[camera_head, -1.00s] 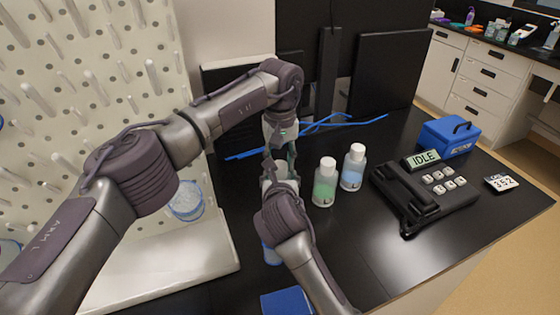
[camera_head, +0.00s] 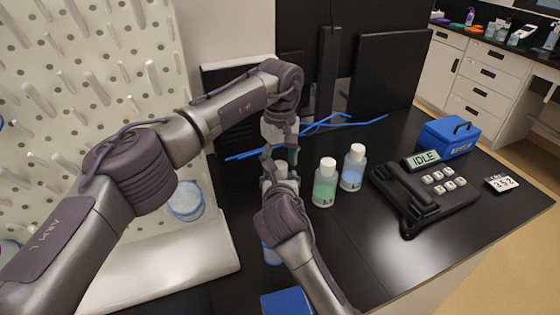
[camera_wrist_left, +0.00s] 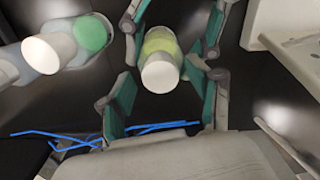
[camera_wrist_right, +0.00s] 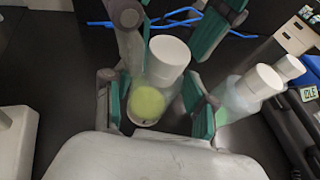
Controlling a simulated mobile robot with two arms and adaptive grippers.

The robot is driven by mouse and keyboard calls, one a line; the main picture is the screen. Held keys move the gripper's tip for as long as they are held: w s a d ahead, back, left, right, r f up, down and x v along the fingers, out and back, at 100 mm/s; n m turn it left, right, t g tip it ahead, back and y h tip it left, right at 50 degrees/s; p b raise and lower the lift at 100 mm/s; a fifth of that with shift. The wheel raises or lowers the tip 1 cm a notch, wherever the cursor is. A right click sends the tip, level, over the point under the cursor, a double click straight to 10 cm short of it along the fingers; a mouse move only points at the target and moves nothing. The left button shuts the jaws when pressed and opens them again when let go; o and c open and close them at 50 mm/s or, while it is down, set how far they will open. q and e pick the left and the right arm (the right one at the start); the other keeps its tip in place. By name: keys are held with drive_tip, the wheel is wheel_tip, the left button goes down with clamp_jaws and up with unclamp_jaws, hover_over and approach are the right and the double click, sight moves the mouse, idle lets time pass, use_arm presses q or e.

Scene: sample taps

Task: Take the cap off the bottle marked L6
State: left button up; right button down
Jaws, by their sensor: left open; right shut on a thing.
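A bottle with a white cap and yellow-green contents stands between both grippers. In the left wrist view its cap (camera_wrist_left: 160,77) faces the camera; in the right wrist view the bottle (camera_wrist_right: 148,102) is seen from the side. Its marking is not readable. My right gripper (camera_head: 280,178) is shut on this bottle, one finger on each side. My left gripper (camera_head: 284,150) is open above, its fingers apart on either side of the cap. In the head view the arms mostly hide the bottle.
A green bottle (camera_head: 324,184) and a blue bottle (camera_head: 352,168) stand close to the right. A keypad device (camera_head: 425,190) showing IDLE and a blue box (camera_head: 448,136) lie beyond. A pegboard (camera_head: 95,90) stands left; blue cords (camera_head: 330,121) lie behind.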

sight(280, 165)
use_arm(q)
wheel_tip(280, 165, up, 5)
drive_tip(key=shift+f, duration=0.2)
drive_tip(key=shift+c, duration=0.2)
wheel_tip(280, 165, up, 4)
drive_tip(key=shift+f+m, duration=0.2)
drive_tip(key=shift+m, duration=0.8)
wheel_tip(280, 165, down, 8)
drive_tip(key=shift+r, duration=0.1)
